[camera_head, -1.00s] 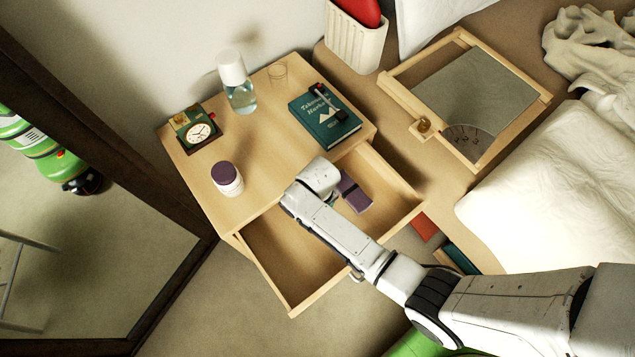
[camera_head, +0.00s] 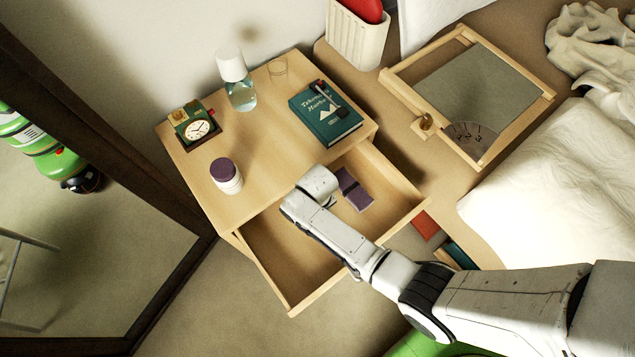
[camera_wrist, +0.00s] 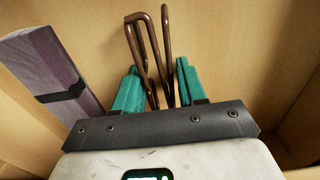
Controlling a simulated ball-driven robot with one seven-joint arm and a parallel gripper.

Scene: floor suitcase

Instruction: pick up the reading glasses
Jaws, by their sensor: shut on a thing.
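The reading glasses (camera_wrist: 148,50) show in the wrist view as thin brown bent rods, upright between the teal fingertips. My gripper (camera_wrist: 157,88) is shut on them inside the open drawer (camera_head: 290,304). Part of the glasses is hidden behind the fingers and the dark gripper plate. In the head view my wrist covers the fingers and the glasses. A purple block with a dark band (camera_wrist: 52,72) lies just left of the fingers in the wrist view; it also shows in the drawer in the head view (camera_head: 356,192).
Drawer walls surround my gripper. A wooden framed tray (camera_head: 388,88) stands right.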

